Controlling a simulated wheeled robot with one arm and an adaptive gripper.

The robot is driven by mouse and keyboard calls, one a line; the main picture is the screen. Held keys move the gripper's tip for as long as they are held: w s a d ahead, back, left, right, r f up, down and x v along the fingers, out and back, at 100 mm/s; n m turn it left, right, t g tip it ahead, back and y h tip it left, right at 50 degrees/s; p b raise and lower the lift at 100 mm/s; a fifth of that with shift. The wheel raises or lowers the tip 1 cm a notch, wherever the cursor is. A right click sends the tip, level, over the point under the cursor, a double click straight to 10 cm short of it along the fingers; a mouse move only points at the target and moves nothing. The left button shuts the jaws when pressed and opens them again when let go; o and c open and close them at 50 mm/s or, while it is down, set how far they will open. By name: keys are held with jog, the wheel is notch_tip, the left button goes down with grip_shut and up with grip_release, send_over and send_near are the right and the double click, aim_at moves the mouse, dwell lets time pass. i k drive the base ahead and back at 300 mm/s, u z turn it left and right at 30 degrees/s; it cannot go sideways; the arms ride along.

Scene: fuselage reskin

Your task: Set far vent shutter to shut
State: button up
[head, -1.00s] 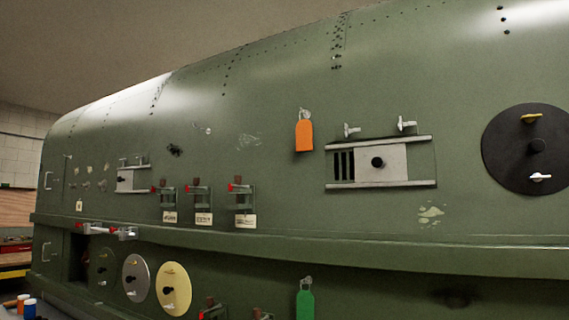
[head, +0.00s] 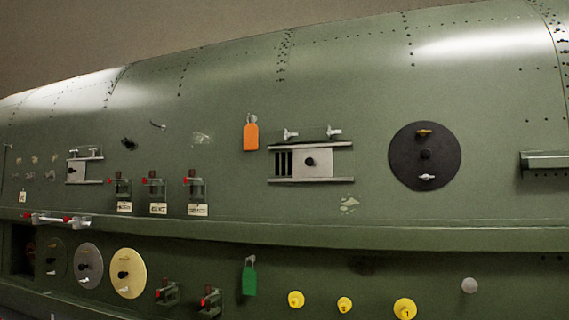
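Two vent shutters are on the green fuselage side. The smaller, more distant one at the left (head: 78,168) has a pale plate with a dark knob and two small latches above it; its slot is too small to read clearly. The larger vent shutter (head: 318,167) is near the middle. Its pale plate with a dark knob sits to the right between two rails, and dark slats show uncovered at its left. Two white latches stand above it. My gripper is not in view.
A black round cover (head: 425,150) is right of the larger shutter. An orange tag (head: 251,136) hangs left of it. Several red-tipped toggles stand between the shutters. A ledge (head: 300,232) runs below, with a yellow disc (head: 128,273), a green tag (head: 249,280) and yellow caps underneath.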

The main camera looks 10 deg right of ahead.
aim_at(315, 162)
jog(key=k, duration=0.55)
jog(key=u, duration=0.7)
jog(key=i, duration=0.9)
jog(key=u, duration=0.3)
